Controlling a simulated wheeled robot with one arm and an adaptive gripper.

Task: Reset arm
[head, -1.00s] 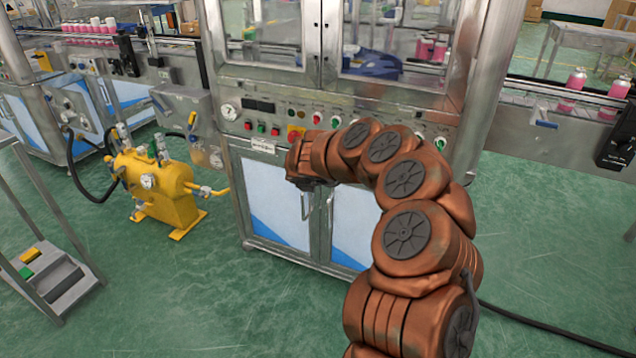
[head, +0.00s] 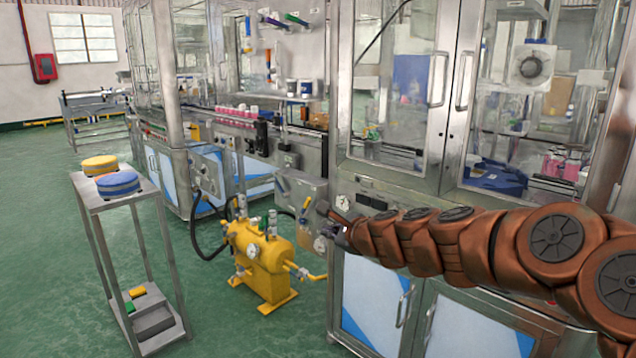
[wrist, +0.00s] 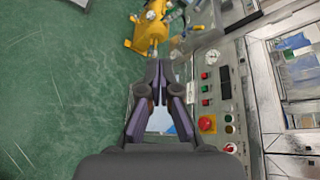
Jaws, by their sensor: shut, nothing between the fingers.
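My copper-coloured arm stretches in from the right of the head view, across the front of the crimping machine (head: 385,310). My gripper (head: 325,217) is at its left end, small in the head view, in front of the machine's control panel side. In the wrist view my gripper (wrist: 161,70) shows its dark fingers close together, shut with nothing held. Beside it on the right is the control panel (wrist: 222,95) with its buttons and a red emergency knob (wrist: 207,124). Part of the panel is hidden behind my arm in the head view.
A yellow tank (head: 262,258) with gauges and hoses stands on the green floor; it also shows beyond the fingertips in the wrist view (wrist: 148,33). A metal stand (head: 118,197) with blue and yellow round items is at left. Floor between stand and tank is clear.

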